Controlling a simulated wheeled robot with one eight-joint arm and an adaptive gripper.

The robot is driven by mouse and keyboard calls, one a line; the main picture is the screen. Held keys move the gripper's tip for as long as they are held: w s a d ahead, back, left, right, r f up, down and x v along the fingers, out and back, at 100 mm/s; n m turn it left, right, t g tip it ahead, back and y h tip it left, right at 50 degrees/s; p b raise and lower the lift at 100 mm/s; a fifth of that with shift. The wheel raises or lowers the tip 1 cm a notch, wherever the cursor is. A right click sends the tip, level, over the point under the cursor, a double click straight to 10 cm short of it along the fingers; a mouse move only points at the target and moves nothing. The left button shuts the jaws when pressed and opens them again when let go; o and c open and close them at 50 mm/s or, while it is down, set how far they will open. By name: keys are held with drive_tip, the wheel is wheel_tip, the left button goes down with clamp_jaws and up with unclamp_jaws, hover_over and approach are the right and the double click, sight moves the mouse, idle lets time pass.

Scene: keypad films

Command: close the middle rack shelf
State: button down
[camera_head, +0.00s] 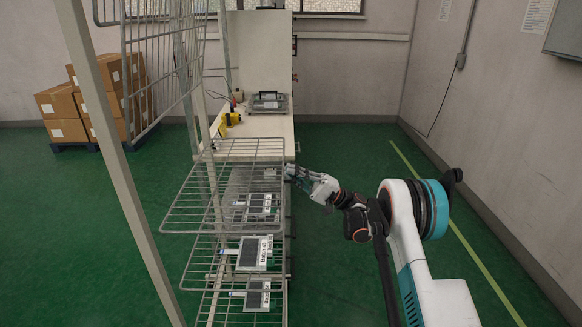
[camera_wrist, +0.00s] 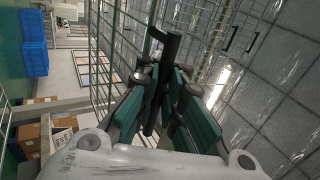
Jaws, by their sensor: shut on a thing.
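The wire rack stands left of centre in the head view. Its middle shelf (camera_head: 190,208) lies flat, a wire grid with keypad films (camera_head: 259,205) seen on or through it. My gripper (camera_head: 290,172) is at the right edge of this shelf, reaching in from the right. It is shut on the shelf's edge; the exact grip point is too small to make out. In the wrist view my gripper (camera_wrist: 160,85) shows dark green fingers close together around a dark bar, with wire grid beside them.
An upright wire panel (camera_head: 150,65) rises at the rack's upper left. A lower shelf (camera_head: 195,275) holds more films (camera_head: 256,253). Behind stand a white bench (camera_head: 262,130) and stacked cartons (camera_head: 60,103). The green floor (camera_head: 340,145) right of the rack is clear.

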drive_tip(key=c, duration=2)
unclamp_jaws()
drive_tip(key=shift+d+f, duration=0.1)
drive_tip(key=shift+d, duration=0.25)
drive_tip(key=shift+c, duration=0.2)
drive_tip(key=shift+d, duration=0.1)
drive_tip(key=v, duration=1.1)
drive_tip(key=shift+d+f, duration=0.3)
